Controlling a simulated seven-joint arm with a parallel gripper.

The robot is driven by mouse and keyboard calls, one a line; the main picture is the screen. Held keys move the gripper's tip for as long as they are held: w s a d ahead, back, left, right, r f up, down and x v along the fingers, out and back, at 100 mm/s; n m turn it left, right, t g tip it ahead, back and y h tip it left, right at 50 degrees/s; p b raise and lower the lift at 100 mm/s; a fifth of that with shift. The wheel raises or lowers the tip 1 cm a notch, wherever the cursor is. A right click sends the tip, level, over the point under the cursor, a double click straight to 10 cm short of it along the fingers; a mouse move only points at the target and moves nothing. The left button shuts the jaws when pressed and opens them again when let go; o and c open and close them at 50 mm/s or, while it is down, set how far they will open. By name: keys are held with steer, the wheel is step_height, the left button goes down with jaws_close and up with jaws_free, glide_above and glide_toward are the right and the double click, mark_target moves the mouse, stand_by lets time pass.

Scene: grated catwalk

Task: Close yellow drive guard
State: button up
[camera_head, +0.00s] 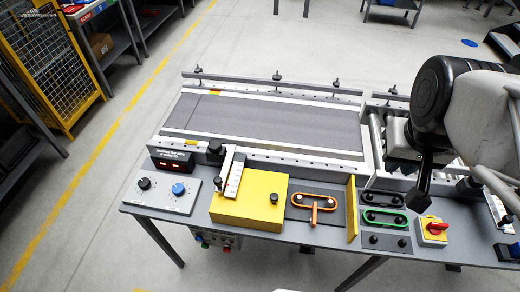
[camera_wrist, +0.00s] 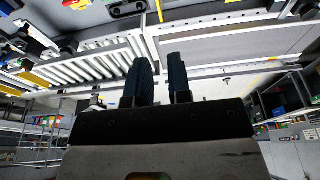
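A yellow box-shaped cover (camera_head: 248,203) with a black knob sits at the front of the conveyor table, left of centre. A thin yellow panel (camera_head: 352,210) stands upright further right, between the orange-handled plate and the green-handled plate. I cannot tell for sure which of the two is the drive guard. My gripper (camera_head: 420,195) hangs to the right of both, above the right part of the table, touching neither. In the wrist view its two dark fingers (camera_wrist: 160,72) stand apart with an empty gap between them.
The conveyor belt (camera_head: 268,120) runs behind the cover, with rollers (camera_wrist: 85,65) at its right. A control panel (camera_head: 163,190) lies left of the cover. An orange handle (camera_head: 314,202), a green handle (camera_head: 386,217) and a red-yellow switch (camera_head: 434,229) line the front.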

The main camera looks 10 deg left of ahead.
steer(key=shift+w+a, duration=0.1)
steer(key=shift+w, duration=0.1)
steer(key=shift+c, duration=1.1)
steer(key=shift+w+a+f, duration=0.1)
steer(key=shift+w+a, duration=0.1)
steer(key=shift+w, duration=0.05)
jaws_close()
steer(key=w+a+f+n+g+h, duration=0.15)
steer(key=w+a+f+n, duration=0.4)
steer(key=a, duration=0.55)
steer(key=w+a+f+n+g, duration=0.2)
steer(key=w+a+f+n, duration=0.3)
steer(key=a, duration=0.5)
steer(key=w+a+f+n+g+h, duration=0.1)
steer(key=a+f+n+h, duration=0.1)
steer(key=a+f, duration=0.6)
steer(key=shift+a+f, duration=0.4)
steer(key=shift+a, duration=0.65)
